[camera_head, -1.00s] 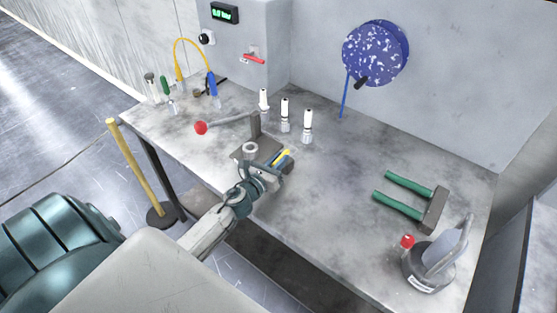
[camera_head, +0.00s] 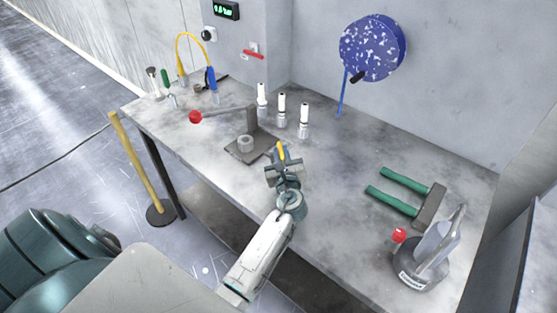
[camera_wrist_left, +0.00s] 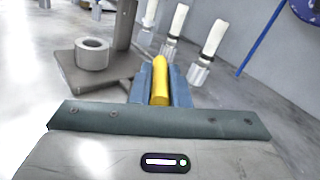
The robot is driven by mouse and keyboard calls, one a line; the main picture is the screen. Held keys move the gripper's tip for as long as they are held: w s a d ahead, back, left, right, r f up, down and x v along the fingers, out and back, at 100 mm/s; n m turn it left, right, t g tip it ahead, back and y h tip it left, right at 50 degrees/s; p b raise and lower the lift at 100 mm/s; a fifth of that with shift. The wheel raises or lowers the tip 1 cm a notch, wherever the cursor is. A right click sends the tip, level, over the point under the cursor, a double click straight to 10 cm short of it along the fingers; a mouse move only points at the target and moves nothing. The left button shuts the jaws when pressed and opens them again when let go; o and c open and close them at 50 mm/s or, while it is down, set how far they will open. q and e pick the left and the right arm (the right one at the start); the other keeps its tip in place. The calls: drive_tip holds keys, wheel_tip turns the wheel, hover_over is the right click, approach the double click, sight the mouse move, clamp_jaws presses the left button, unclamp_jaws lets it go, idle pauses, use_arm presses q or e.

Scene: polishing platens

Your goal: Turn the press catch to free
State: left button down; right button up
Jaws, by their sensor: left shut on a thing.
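The press (camera_head: 251,120) stands on the bench with a dark base plate (camera_head: 238,152), an upright post and a lever ending in a red ball (camera_head: 195,117). A yellow handle (camera_head: 281,149), seemingly the press catch, is beside the plate's right side. My left gripper (camera_head: 282,160) is shut on it. In the left wrist view the yellow handle (camera_wrist_left: 160,82) sits between the two blue fingers (camera_wrist_left: 160,88), pointing away from the wrist. The plate (camera_wrist_left: 92,75) and a grey ring (camera_wrist_left: 92,54) are to its left. How the handle joins the press is hidden. My right gripper is out of view.
Several white-tipped bottles (camera_head: 281,110) stand just behind the press. A blue speckled disc (camera_head: 370,48) hangs on the wall. The middle bench is clear.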

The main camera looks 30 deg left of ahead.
use_arm(q)
drive_tip(key=shift+w+d+f+n+g+y+b, duration=0.1)
drive_tip(key=shift+n+g+y+b, duration=0.1)
drive_tip(key=shift+n+g+y, duration=0.15)
drive_tip(key=shift+w+d+f+n+g+y+b, duration=0.1)
drive_tip(key=shift+n+g+y+b, duration=0.15)
drive_tip(key=shift+n+y, duration=0.1)
drive_tip(key=shift+n+g+y, duration=0.3)
drive_tip(key=shift+g+y, duration=0.1)
drive_tip(key=shift+g, duration=0.1)
drive_tip(key=shift+d+r+n+g+y+b, duration=0.1)
drive_tip(key=shift+r+n+g+y+b, duration=0.05)
drive_tip(key=shift+n+g+y+b, duration=0.2)
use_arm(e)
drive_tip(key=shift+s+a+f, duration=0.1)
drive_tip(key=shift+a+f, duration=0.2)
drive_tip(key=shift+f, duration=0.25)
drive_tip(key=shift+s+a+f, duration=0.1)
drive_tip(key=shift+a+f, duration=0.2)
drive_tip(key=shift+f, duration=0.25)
use_arm(q)
drive_tip(key=c, duration=1.4)
unclamp_jaws()
drive_tip(key=shift+w, duration=0.1)
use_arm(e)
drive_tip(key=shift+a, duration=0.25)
